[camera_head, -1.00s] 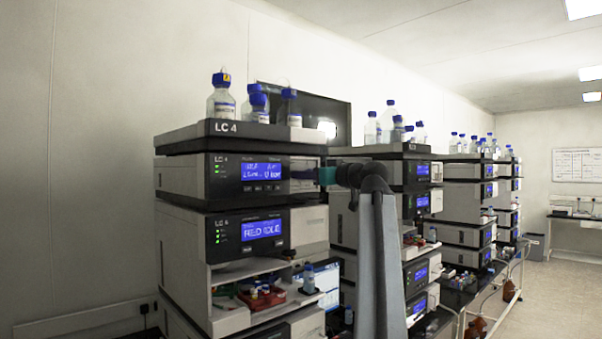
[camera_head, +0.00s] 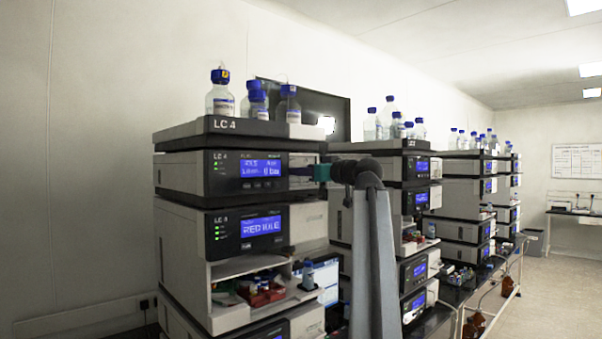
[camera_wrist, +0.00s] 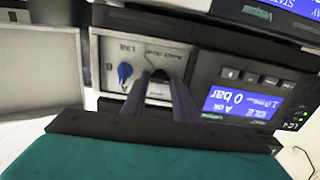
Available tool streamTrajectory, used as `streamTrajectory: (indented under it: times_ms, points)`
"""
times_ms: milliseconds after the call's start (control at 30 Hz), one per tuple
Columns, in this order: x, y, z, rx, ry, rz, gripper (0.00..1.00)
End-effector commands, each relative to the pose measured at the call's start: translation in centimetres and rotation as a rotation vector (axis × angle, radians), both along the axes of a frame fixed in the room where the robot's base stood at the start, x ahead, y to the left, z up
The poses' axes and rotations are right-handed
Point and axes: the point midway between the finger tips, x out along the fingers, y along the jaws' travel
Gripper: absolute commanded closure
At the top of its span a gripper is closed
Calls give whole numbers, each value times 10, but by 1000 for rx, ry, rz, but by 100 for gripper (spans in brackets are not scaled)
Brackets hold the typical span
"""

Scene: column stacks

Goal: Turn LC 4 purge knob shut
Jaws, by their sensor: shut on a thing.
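The LC 4 stack (camera_head: 235,172) stands left of centre in the head view. Its upper module has a blue display (camera_head: 261,169) beside a narrow pale panel at its right. My gripper (camera_head: 299,171) reaches that panel from the right. In the wrist view, which is upside down, the pale valve panel (camera_wrist: 115,50) carries a dark purge knob (camera_wrist: 161,74). My gripper (camera_wrist: 162,78) is shut on this knob, one finger on each side. The fingers partly hide the knob, so its exact angle is hard to tell.
Blue-capped bottles (camera_head: 220,95) stand on top of the stack. Other stacks (camera_head: 405,190) stand to the right. Open floor (camera_head: 545,300) lies at the far right.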

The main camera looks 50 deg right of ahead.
Motion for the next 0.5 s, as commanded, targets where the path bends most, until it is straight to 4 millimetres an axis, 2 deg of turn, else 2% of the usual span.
streamTrajectory:
  times_ms: [267, 500]
  points:
    - [1, 0, 0, 95, -6, 4, 96]
    - [1, 0, 1, 260, -19, 2, 96]
